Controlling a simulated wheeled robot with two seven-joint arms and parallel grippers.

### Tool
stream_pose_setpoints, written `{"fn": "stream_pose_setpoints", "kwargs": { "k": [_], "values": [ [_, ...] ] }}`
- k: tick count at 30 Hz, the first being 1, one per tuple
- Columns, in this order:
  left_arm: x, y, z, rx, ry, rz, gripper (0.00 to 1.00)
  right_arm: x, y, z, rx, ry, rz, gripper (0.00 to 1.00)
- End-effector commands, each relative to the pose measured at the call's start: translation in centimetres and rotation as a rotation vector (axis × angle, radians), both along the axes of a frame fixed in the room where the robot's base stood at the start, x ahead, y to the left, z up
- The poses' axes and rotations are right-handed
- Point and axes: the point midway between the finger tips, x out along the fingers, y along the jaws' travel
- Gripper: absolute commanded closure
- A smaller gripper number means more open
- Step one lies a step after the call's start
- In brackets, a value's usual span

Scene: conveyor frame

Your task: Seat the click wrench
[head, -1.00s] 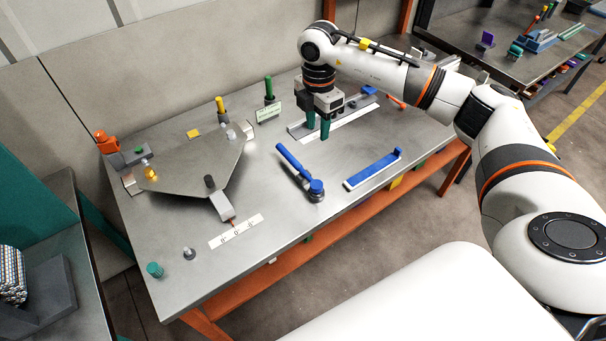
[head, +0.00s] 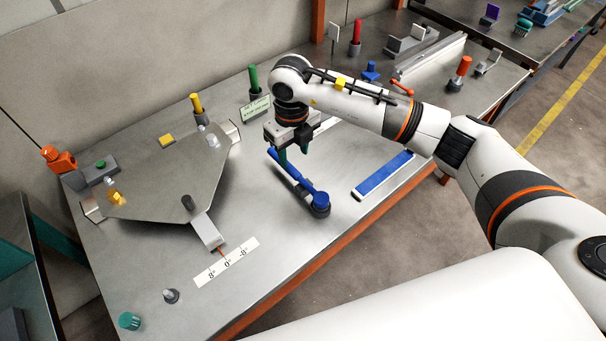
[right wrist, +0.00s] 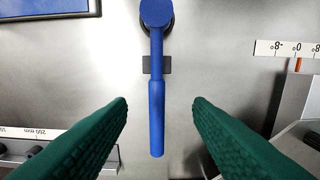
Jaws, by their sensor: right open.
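The blue click wrench (head: 299,178) lies on the metal bench, its round head (head: 320,199) toward the front on a dark round base. In the right wrist view the wrench handle (right wrist: 157,118) runs down the middle, and a dark block (right wrist: 166,65) shows beneath its neck. My right gripper (head: 292,153) is above the handle's far end, pointing down. Its green fingers (right wrist: 160,104) are open, one on each side of the handle with clear gaps. Whether the fingertips are level with the handle is hard to tell. My left gripper is not in view.
A blue tray (head: 383,176) lies right of the wrench. A grey plate fixture (head: 170,180) stands at left, with an angle scale (head: 226,262) before it. Green (head: 254,80) and yellow (head: 196,104) posts stand behind. The bench front is mostly clear.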

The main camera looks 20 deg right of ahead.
Motion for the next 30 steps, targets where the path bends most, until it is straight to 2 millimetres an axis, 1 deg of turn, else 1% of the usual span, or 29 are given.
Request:
{"fn": "stream_pose_setpoints", "kwargs": {
  "k": [2,5,7,9,13,16,19,22,28,29,30],
  "values": [
    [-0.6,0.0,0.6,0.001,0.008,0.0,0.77,-0.1,0.0,-1.2,0.0,0.004,-0.002,0.54],
    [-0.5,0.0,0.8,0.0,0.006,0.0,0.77,-0.1,0.0,-2.5,0.001,0.003,-0.003,0.54],
    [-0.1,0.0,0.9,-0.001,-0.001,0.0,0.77,0.0,0.0,-3.0,0.0,0.001,-0.002,0.54],
    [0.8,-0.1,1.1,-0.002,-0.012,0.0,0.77,-0.1,-0.1,-3.4,0.0,0.001,-0.003,0.54],
    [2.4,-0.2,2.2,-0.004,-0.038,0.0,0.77,-0.3,-0.4,-4.8,-0.002,0.005,-0.005,0.54],
    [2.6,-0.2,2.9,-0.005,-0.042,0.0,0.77,-0.5,-0.6,-6.3,-0.001,0.005,-0.005,0.54],
    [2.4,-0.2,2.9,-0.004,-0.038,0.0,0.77,-0.4,-0.5,-7.7,0.0,0.002,-0.005,0.54],
    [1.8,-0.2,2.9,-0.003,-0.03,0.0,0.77,-0.3,-0.5,-8.4,0.0,0.0,-0.004,0.54],
    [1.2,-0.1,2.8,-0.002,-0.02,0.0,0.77,-0.3,-0.5,-8.5,0.0,-0.001,-0.004,0.54],
    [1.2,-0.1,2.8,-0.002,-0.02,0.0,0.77,-0.3,-0.5,-8.5,0.0,-0.001,-0.004,0.55],
    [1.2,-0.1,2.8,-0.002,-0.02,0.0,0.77,-0.3,-0.5,-8.5,0.0,-0.001,-0.004,0.62]
  ]
}}
